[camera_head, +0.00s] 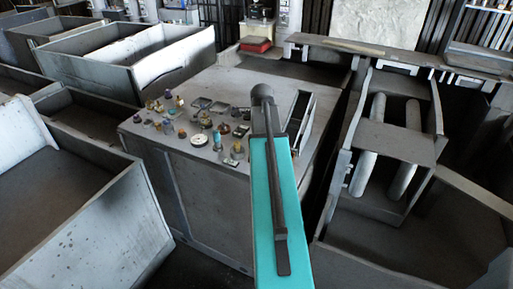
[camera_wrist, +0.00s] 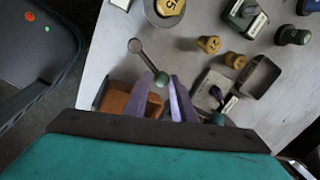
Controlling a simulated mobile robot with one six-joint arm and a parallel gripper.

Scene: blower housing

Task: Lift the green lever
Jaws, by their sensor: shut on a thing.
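The green lever (camera_wrist: 148,61) shows in the wrist view as a thin metal rod running from a round pivot to a green ball knob. My gripper (camera_wrist: 163,85) has two purple fingers, shut on the green knob from both sides. The lever stands on the grey panel of a console (camera_head: 182,165). In the head view my teal arm reaches over the console and hides the gripper and the lever.
Yellow knobs (camera_wrist: 209,44), a round dial (camera_wrist: 166,8) and a grey open box (camera_wrist: 259,76) are near the lever. A brown box (camera_wrist: 121,99) lies close to the fingers. Several small controls (camera_head: 168,128) crowd the console top. Open metal bins (camera_head: 75,235) stand at the left.

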